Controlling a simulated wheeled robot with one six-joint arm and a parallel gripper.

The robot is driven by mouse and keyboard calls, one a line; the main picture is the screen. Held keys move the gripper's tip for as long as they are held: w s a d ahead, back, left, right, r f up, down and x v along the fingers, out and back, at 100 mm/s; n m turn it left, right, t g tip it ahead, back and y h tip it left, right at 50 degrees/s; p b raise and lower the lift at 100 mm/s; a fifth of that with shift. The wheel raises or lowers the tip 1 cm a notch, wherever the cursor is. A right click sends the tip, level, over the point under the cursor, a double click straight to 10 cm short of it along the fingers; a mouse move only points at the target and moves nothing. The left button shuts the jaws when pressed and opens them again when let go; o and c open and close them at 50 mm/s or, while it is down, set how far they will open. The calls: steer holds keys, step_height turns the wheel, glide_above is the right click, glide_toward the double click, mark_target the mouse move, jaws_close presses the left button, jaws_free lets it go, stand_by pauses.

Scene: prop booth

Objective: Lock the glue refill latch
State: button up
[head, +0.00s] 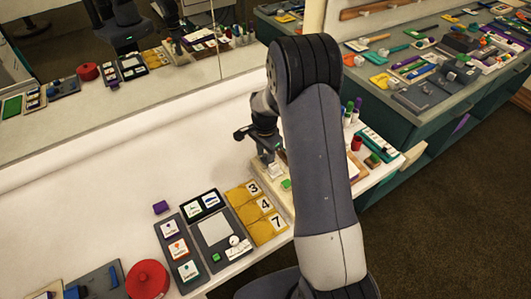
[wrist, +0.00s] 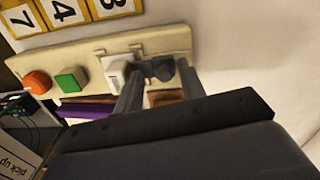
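A beige board (wrist: 170,42) carries an orange knob (wrist: 37,82), a green square button (wrist: 70,79) and a white block (wrist: 116,71) with small print. A small dark piece (wrist: 162,69) shows at the board's right part, between my two finger ends; I cannot tell whether it is the glue refill latch or part of my fingertips. My gripper (wrist: 157,80) is at this part of the board, its grey fingers apart beside the white block. In the head view my gripper (head: 267,156) is low over the board, and my arm hides much of it. The latch's state cannot be read.
Yellow number cards (head: 257,211) lie left of the board, beside dark panels (head: 213,230). Pens and cups (head: 350,112) stand behind. A mirror (head: 120,90) runs along the back.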

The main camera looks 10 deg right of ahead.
mark_target(265, 155)
step_height(265, 155, up, 11)
steer(key=b, duration=0.1)
stand_by(0.5)
steer(key=shift+w+f, duration=0.1)
steer(key=shift+f, duration=0.05)
